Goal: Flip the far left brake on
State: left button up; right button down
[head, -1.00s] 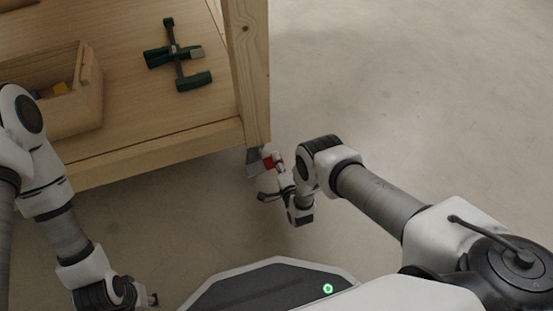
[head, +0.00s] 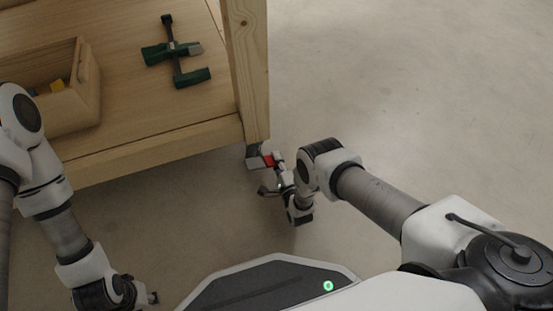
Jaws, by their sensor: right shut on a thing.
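A caster with a red brake tab (head: 268,160) sits under the near right leg (head: 246,70) of the wooden bench. Only part of the caster shows below the leg. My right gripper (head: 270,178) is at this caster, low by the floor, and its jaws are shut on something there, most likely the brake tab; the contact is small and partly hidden. My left gripper (head: 152,298) is low at the bottom left, away from the bench's casters; its jaws are too small to read. No far left caster shows in the head view.
The concrete floor (head: 400,90) to the right is clear. The bench leg stands close to my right gripper.

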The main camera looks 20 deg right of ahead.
jog(key=c, duration=1.2)
grip_release()
jog(key=s, duration=1.2)
jog(key=shift+d, duration=0.2)
jog(key=shift+w, duration=0.1)
